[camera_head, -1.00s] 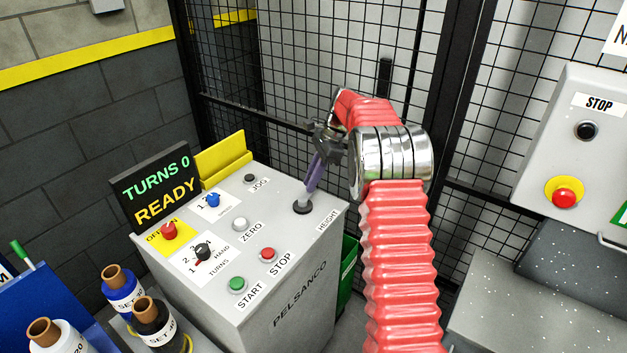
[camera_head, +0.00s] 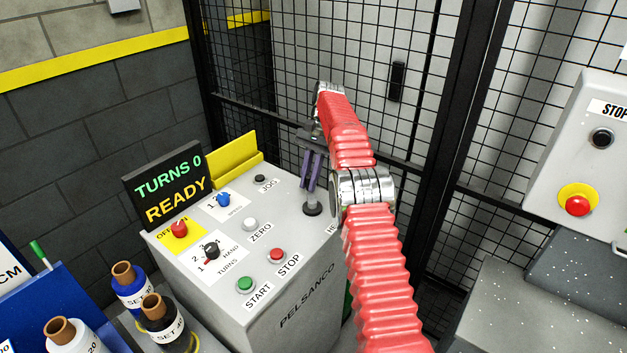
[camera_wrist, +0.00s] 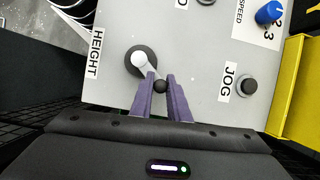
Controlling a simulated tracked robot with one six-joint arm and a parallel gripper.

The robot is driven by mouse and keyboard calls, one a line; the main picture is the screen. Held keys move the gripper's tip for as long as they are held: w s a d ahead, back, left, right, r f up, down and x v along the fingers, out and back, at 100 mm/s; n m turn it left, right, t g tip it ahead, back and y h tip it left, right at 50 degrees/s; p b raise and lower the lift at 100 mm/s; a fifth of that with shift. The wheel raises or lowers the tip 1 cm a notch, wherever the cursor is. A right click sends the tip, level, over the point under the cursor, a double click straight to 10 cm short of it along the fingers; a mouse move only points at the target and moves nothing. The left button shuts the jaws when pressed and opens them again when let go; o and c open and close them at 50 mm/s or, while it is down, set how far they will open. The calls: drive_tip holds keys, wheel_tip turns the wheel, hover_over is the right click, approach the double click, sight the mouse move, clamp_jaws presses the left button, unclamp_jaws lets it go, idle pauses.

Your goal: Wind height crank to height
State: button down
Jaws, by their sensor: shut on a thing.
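The height crank is a pale post (camera_head: 312,199) on a dark round base at the right rear corner of the grey control box. In the wrist view its pale hub (camera_wrist: 139,62) sits on the dark disc beside the HEIGHT label (camera_wrist: 95,53). A short arm runs from the hub to a dark round knob (camera_wrist: 160,86). My gripper (camera_head: 312,180) has purple fingers pointing down over the crank. In the wrist view my gripper (camera_wrist: 161,82) is shut on the knob, with one finger on each side.
The control box (camera_head: 300,270) carries a display (camera_head: 165,187) reading TURNS 0, READY, and several buttons and dials. A yellow bracket (camera_head: 235,160) stands behind it. A black mesh fence (camera_head: 290,50) is close behind. Spools (camera_head: 130,285) stand at left, a STOP panel (camera_head: 560,150) at right.

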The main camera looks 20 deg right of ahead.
drive_tip(key=shift+w+a+r+n, duration=0.1)
drive_tip(key=shift+w+a+n, duration=0.1)
drive_tip(key=shift+a+n, duration=0.4)
drive_tip(key=shift+s+a+n+g+h, duration=0.15)
drive_tip(key=shift+n+g+h, duration=0.2)
drive_tip(key=shift+n, duration=0.35)
drive_tip(key=c, duration=1.7)
unclamp_jaws()
